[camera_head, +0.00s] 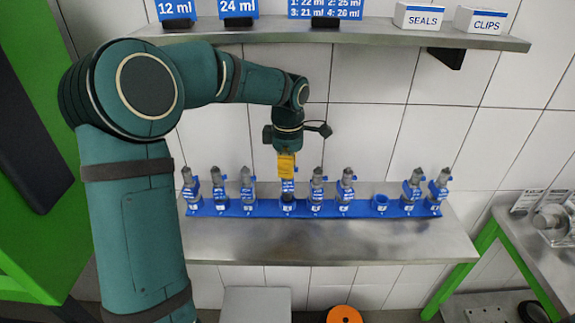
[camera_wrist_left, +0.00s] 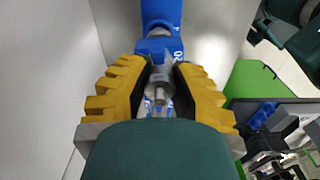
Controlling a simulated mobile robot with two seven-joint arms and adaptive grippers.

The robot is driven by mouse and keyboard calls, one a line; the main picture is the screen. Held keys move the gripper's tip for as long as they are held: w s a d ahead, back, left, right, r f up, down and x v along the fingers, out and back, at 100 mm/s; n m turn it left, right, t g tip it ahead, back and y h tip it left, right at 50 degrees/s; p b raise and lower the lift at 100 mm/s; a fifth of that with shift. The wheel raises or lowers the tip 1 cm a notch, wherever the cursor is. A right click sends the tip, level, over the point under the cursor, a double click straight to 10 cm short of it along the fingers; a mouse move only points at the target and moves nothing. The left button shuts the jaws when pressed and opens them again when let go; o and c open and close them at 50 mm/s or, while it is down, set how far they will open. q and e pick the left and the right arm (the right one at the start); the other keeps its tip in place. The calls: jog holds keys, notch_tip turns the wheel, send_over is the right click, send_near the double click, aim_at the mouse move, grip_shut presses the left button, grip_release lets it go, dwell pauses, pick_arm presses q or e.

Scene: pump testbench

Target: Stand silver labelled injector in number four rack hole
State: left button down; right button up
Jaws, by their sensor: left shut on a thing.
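My left gripper (camera_head: 286,166), with yellow fingers, points down over the blue rack (camera_head: 268,209) and is shut on the silver injector (camera_head: 288,186). The injector's blue-and-white label shows just below the fingers. It is roughly upright, at the fourth rack position (camera_head: 288,202) from the left, whose dark opening shows under it. I cannot tell whether its lower end is inside the hole or just above. In the left wrist view the injector (camera_wrist_left: 158,82) sits between both yellow fingers, with blue rack beyond. My right gripper is not in view.
Several other silver injectors stand in the rack, close on both sides, such as this one (camera_head: 317,183). Another rack hole (camera_head: 380,202) is empty. A shelf (camera_head: 330,32) with signs and boxes of seals (camera_head: 418,17) and clips (camera_head: 480,20) hangs above.

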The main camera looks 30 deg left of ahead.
pick_arm(q)
jog(key=shift+f+b, duration=0.9)
jog(key=shift+f, duration=0.45)
dwell(0.4)
jog(key=c, duration=0.9)
grip_release()
jog(key=shift+o, duration=0.2)
jog(key=shift+r, duration=3.8)
